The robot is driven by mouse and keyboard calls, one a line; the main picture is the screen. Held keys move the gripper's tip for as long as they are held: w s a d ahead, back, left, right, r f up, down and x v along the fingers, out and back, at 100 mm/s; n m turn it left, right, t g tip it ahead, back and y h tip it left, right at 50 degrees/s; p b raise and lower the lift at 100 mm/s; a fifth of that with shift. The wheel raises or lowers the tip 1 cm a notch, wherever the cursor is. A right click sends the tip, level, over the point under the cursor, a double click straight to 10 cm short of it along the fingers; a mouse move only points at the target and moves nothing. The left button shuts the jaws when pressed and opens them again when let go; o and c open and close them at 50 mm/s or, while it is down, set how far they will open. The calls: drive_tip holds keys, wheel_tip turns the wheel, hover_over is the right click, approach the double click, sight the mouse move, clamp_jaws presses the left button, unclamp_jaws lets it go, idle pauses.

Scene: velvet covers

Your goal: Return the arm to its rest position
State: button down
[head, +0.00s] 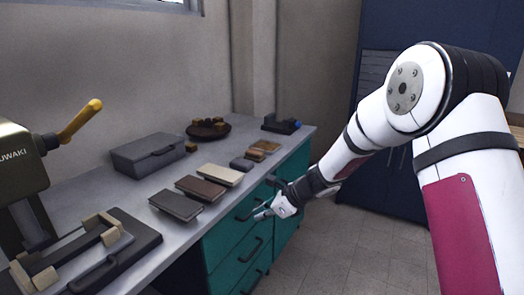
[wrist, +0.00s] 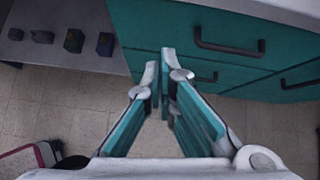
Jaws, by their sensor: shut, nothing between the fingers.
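My arm reaches in from the right in the head view, white with dark bands. My gripper (head: 264,213) is at its end, in front of the teal drawers (head: 234,239) and just off the bench's front edge. In the wrist view my gripper (wrist: 164,62) has its two fingers drawn together at the tips, with nothing between them. The teal drawers with dark handles (wrist: 230,45) lie beyond the fingertips. I cannot tell from the frames whether the fingertips touch the drawer front.
The grey bench (head: 185,232) holds several flat book-like blocks (head: 200,188), a grey case (head: 147,153), a brown dish (head: 208,130) and a clamp-like press (head: 85,250) at left. A dark blue cabinet (head: 385,190) stands behind my arm. Tiled floor (head: 340,250) is open right of the bench.

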drive_tip(key=s+d+r+n+g+h, duration=0.1)
drive_tip(key=s+d+r+n, duration=0.2)
drive_tip(key=s+r+n, duration=0.55)
drive_tip(key=s+d+r+n+g+h, duration=0.1)
drive_tip(key=s+d+r+n, duration=0.3)
drive_tip(key=s+r, duration=0.7)
drive_tip(key=s+d+f+n+h, duration=0.1)
drive_tip(key=s+d+n+h, duration=0.35)
drive_tip(key=s, duration=0.85)
drive_tip(key=s+d+f+n+h, duration=0.1)
drive_tip(key=s+d+n, duration=0.55)
drive_tip(key=s, duration=0.75)
wheel_tip(320, 180, up, 17)
drive_tip(key=d+m+t+p, duration=0.1)
drive_tip(key=t+p, duration=0.1)
drive_tip(key=p, duration=1.2)
drive_tip(key=shift+d+f+p, duration=0.2)
drive_tip(key=shift+d+p, duration=0.15)
